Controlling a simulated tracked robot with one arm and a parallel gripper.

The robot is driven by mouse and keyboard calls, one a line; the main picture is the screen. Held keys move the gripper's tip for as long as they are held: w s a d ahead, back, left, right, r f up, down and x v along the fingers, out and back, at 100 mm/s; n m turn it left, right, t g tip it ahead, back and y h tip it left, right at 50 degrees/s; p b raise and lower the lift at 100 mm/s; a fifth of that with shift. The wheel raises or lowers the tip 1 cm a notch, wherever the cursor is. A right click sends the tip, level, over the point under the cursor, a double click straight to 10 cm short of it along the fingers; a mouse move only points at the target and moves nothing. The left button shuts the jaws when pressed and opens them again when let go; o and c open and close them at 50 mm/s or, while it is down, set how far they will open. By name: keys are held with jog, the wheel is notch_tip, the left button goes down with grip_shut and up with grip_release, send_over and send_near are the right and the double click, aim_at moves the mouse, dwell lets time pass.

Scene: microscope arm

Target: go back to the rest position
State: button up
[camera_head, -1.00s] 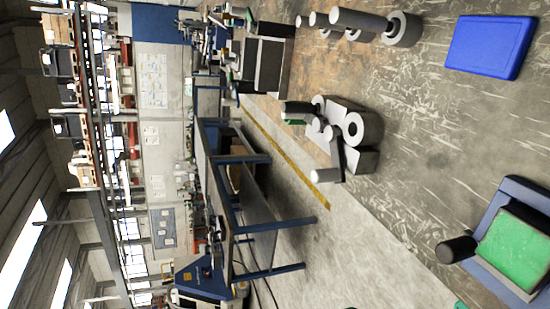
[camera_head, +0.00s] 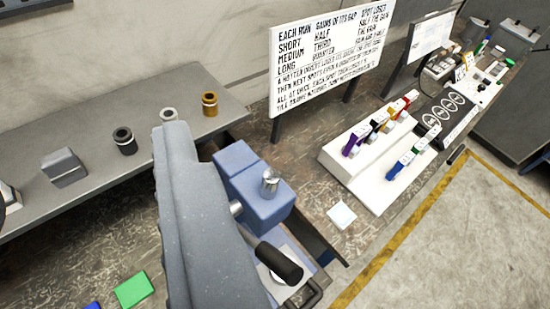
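My gripper does not show in the camera view. A large grey machine body (camera_head: 195,215) fills the lower middle of the picture. Beside it on the right is a blue block (camera_head: 262,200) with a small metal knob on top. A black cylindrical handle (camera_head: 278,262) sticks out below the block. The lower ends of these parts are cut off by the picture's bottom edge.
A grey shelf (camera_head: 90,145) at the left carries several small rings and blocks. A white text board (camera_head: 330,55) stands behind. White racks (camera_head: 385,155) with coloured clips are at the right. A green block (camera_head: 134,290) lies at lower left. Floor shows at lower right.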

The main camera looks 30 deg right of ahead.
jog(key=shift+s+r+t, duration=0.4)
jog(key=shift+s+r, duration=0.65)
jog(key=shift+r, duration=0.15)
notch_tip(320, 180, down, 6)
jog(key=b, duration=0.6)
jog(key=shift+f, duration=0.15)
